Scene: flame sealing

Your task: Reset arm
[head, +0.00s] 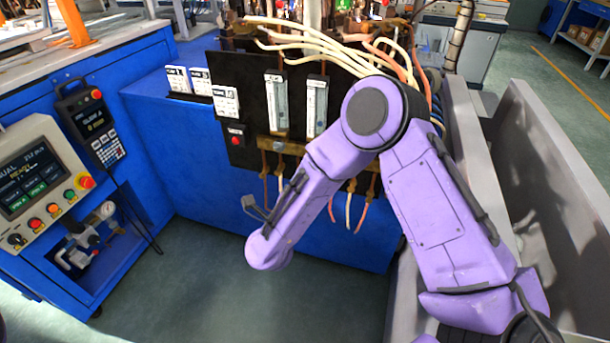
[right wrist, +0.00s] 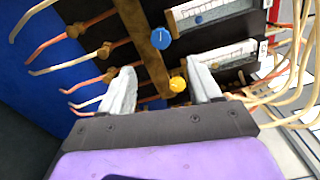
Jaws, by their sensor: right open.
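My purple right arm bends across the front of the black gas panel (head: 250,75) in the head view, and its gripper is hidden there. In the right wrist view my right gripper (right wrist: 163,85) is open, its two pale fingers wide apart with nothing held. A yellow knob (right wrist: 178,85) shows between the fingers, and a blue knob (right wrist: 161,38) sits above it. Both are on or beside a brass bar (right wrist: 140,40). I cannot tell how far the fingertips are from the panel. My left gripper is not in view.
Two flow meters (head: 275,103) (head: 316,107) stand upright on the panel. Pale and orange hoses (head: 320,45) run over its top, close to my elbow. A control box (head: 40,180) and pendant (head: 92,122) are at left. A grey wall (head: 560,180) borders the right. Floor (head: 240,300) below is clear.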

